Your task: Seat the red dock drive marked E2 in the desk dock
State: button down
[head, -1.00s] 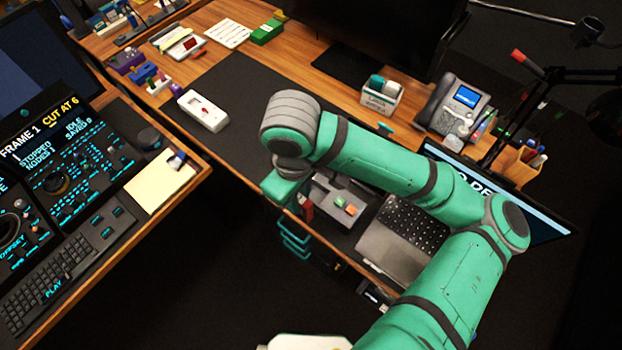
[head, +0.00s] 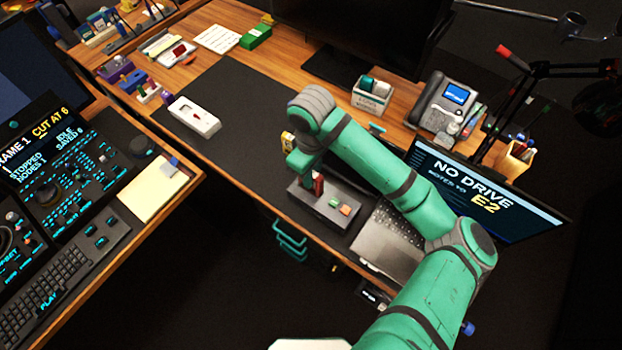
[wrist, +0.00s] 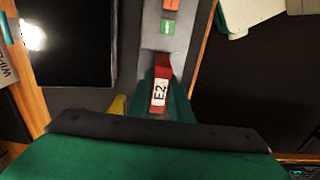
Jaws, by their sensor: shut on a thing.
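The red drive (head: 318,186) is upright in my gripper (head: 307,178), over the left part of the desk dock. In the wrist view the red drive (wrist: 161,88) shows a white label reading E2, between the green fingers of my gripper (wrist: 165,98). The desk dock (head: 312,207) is a grey box with a green and an orange button on its right part; its grey top also shows in the wrist view (wrist: 153,44). The drive's lower end is hard to see, so I cannot tell whether it is in a slot or just above. The screen (head: 480,190) reads NO DRIVE and E2.
A laptop (head: 388,240) sits right of the dock. A yellow object (head: 288,141) stands just behind my gripper. A white device (head: 194,116) lies on the dark mat (head: 240,100), which is mostly clear. A phone (head: 447,101) and a labelled box (head: 372,97) stand farther back.

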jog(key=shift+w+f, duration=0.1)
jog(key=shift+f, duration=1.4)
jog(key=c, duration=2)
grip_release()
jog(key=shift+d, duration=0.1)
jog(key=o, duration=0.4)
jog(key=shift+a+r, duration=0.15)
jog(key=shift+a, duration=0.1)
